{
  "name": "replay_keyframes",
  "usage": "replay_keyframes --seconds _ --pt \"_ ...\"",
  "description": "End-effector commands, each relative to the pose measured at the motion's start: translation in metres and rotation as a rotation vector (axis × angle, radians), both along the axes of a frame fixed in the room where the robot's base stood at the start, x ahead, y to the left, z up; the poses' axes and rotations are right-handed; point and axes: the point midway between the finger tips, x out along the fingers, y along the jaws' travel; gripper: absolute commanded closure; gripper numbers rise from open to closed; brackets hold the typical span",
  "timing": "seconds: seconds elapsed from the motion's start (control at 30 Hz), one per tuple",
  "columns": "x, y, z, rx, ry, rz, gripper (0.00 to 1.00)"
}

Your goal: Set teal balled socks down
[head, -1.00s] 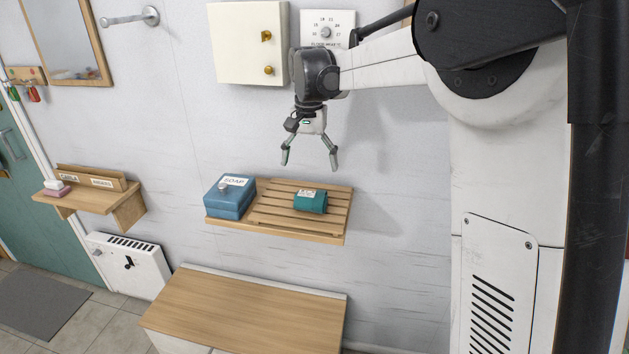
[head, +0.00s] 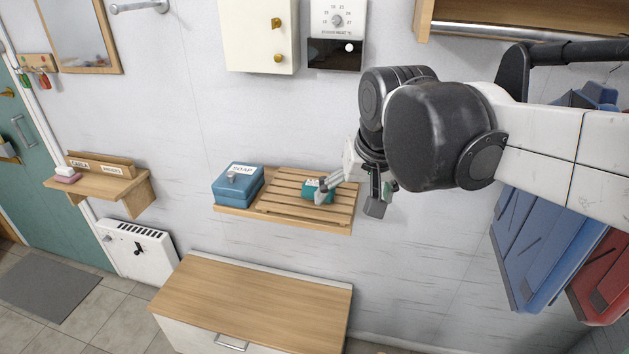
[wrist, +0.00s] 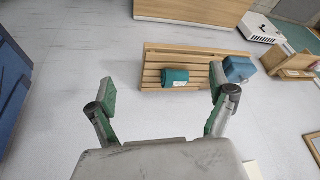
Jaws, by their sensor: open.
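The teal balled socks (head: 311,189) rest on the slatted wooden shelf (head: 284,208), on its right half. In the head view my gripper's near finger partly covers them. In the wrist view the socks (wrist: 176,77) lie on the slats, beyond my fingertips and between their lines. My gripper (head: 348,200) is in front of the shelf's right end, with its fingers spread. In the wrist view my gripper (wrist: 162,90) is open and nothing is between its fingers.
A blue soap box (head: 237,184) stands on the shelf's left end. A wooden-topped cabinet (head: 255,298) is below. A white wall cabinet (head: 258,35) hangs above. Bare slats lie left of the socks.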

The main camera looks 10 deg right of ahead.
Motion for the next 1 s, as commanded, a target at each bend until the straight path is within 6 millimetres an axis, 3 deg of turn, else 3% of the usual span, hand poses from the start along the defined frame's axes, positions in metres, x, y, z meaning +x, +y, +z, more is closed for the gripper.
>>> replay_keyframes --seconds 0.03,0.2,0.4,0.57,1.0 --pt "-0.016 0.0 -0.006 -0.008 -0.023 0.016 0.12" --pt "-0.056 -0.001 -0.026 -0.038 -0.103 0.072 0.12" --pt "-0.086 -0.002 -0.048 -0.068 -0.172 0.119 0.12" --pt "-0.095 -0.002 -0.056 -0.08 -0.196 0.135 0.12" --pt "-0.095 -0.002 -0.064 -0.081 -0.198 0.138 0.12"
